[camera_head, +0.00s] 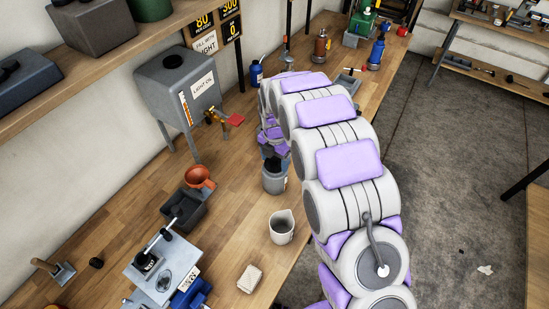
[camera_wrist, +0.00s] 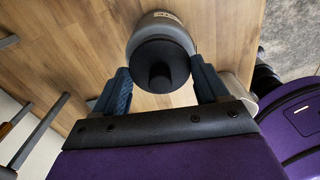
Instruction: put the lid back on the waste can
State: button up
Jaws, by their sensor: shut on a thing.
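The waste can (camera_head: 274,182) is a small grey cylinder with a pale label, standing upright on the wooden bench. It also shows in the wrist view (camera_wrist: 181,31), where its rim curves behind the lid. The lid (camera_wrist: 158,54) is black with a round knob, and lies over the can's mouth. It also shows as a dark piece on top of the can in the head view (camera_head: 271,164). My gripper (camera_wrist: 160,72) has its two blue fingers on either side of the lid's knob and is shut on the lid. I cannot tell whether the lid touches the rim all round.
An orange funnel (camera_head: 199,177) and a dark tray (camera_head: 184,209) are to the left. A grey tank (camera_head: 180,85) on legs with a red-handled tap stands behind.

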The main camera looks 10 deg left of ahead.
jog(key=o, duration=1)
jog(key=shift+o, duration=0.2)
jog(key=shift+r, duration=0.15)
jog(key=shift+r+p, duration=0.9)
jog(key=shift+r, duration=2.45)
grip_shut()
jog(key=shift+f, duration=0.2)
